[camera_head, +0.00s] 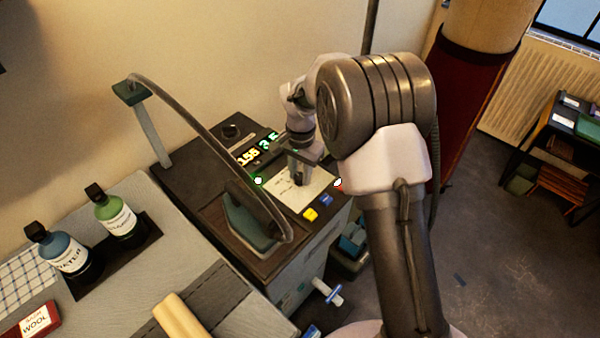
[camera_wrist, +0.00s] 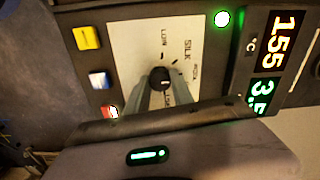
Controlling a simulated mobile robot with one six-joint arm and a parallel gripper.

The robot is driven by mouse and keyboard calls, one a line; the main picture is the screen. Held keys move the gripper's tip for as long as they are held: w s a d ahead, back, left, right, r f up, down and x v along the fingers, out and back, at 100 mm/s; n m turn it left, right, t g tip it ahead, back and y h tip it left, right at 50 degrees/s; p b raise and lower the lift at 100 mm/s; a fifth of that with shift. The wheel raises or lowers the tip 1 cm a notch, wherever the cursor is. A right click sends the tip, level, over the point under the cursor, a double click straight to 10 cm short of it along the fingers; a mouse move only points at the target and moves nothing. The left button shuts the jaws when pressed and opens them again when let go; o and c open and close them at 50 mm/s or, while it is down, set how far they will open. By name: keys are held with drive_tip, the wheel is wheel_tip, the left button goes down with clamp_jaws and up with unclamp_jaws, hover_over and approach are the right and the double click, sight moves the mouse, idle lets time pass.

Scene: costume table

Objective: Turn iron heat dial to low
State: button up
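The iron heat dial (camera_wrist: 160,76) is a small round black knob with a light mark on its face, in the middle of a pale panel (camera_wrist: 133,45) in the wrist view. Printed labels ring it, among them LOW and SILK; the lower part is hidden by my fingers. I cannot tell which label the mark points at. My gripper (camera_wrist: 160,92) has one finger on each side of the knob, seemingly against it. In the head view, my gripper (camera_head: 301,178) reaches down to the dial and mostly hides it. The iron (camera_head: 247,224) rests on the station.
A lit readout (camera_wrist: 270,65) shows 155 °C and 3.5. A green lamp (camera_wrist: 222,18) is lit. Yellow (camera_wrist: 86,38), blue (camera_wrist: 98,80) and red (camera_wrist: 110,111) buttons sit close to the dial. A hose (camera_head: 190,122) arches over the station. Two bottles (camera_head: 115,215) (camera_head: 65,250) stand left.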

clamp_jaws()
drive_tip(key=shift+r+n+p, duration=0.1)
drive_tip(key=shift+n+p, duration=0.2)
drive_tip(key=n+p, duration=0.2)
drive_tip(key=n, duration=0.1)
drive_tip(key=shift+r, duration=0.1)
drive_tip(key=n+p, duration=0.3)
drive_tip(key=n, duration=0.1)
drive_tip(key=shift+n, duration=0.3)
drive_tip(key=n+p, duration=0.2)
drive_tip(key=n, duration=0.1)
drive_tip(key=shift+n, duration=0.3)
drive_tip(key=shift+a+n+p, duration=0.1)
drive_tip(key=shift+n+p, duration=0.65)
drive_tip(key=shift+n, duration=1.35)
drive_tip(key=shift+f, duration=0.2)
